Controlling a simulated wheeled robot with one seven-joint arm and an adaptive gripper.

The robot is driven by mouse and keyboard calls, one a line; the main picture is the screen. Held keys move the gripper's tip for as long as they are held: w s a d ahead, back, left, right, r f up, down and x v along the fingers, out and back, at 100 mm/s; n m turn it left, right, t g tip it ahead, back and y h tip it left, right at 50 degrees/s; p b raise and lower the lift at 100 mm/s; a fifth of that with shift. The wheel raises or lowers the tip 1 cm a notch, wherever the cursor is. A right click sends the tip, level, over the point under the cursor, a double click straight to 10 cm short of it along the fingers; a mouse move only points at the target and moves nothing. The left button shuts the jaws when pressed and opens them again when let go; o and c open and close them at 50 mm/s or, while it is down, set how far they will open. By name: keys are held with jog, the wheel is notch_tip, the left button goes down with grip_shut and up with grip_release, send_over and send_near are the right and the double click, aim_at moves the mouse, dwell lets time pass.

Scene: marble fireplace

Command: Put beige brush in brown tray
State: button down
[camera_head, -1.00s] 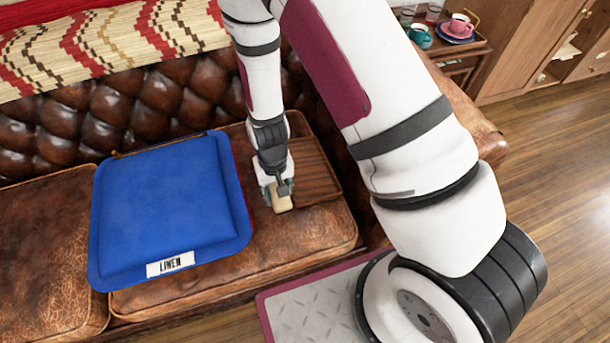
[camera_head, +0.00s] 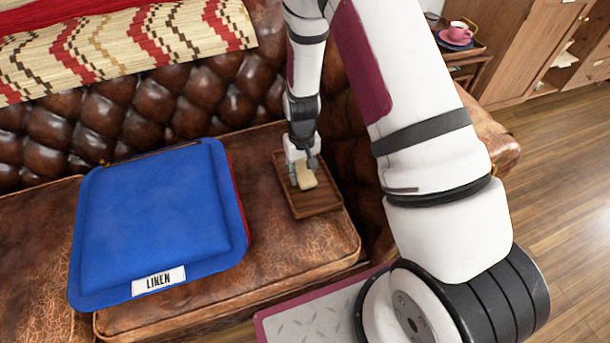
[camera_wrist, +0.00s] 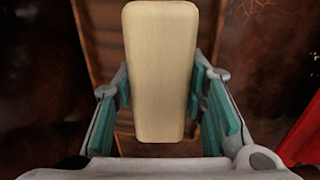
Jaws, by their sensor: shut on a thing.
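My gripper (camera_head: 303,176) is shut on the beige brush (camera_head: 306,179), a small pale block. In the wrist view the brush (camera_wrist: 160,75) stands out lengthwise between the two teal finger pads of my gripper (camera_wrist: 161,100). The brown tray (camera_head: 318,206) is a shallow wooden rectangle on the leather sofa seat. The brush is over the tray in the head view; I cannot tell whether it touches the tray floor. Part of the tray (camera_wrist: 97,40) shows behind the brush in the wrist view.
A blue linen bag (camera_head: 160,220) lies on the sofa seat left of the tray. The tufted sofa back (camera_head: 150,110) rises behind. A side table with a pink cup (camera_head: 458,32) stands at the far right. Bare leather (camera_head: 290,245) lies in front of the tray.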

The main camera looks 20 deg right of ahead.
aim_at(305, 174)
jog(key=shift+w+d+f, duration=0.1)
jog(key=shift+w+d, duration=0.25)
jog(key=shift+d, duration=0.1)
jog(key=f+b, duration=0.1)
jog(key=f, duration=0.2)
jog(key=shift+w+d+f+b, duration=0.15)
jog(key=shift+d+f+b, duration=0.05)
jog(key=shift+f+b, duration=0.15)
jog(key=shift+r, duration=0.1)
jog(key=c, duration=1)
grip_release()
notch_tip(305, 174, up, 12)
jog(key=p, duration=0.3)
jog(key=shift+r, duration=0.15)
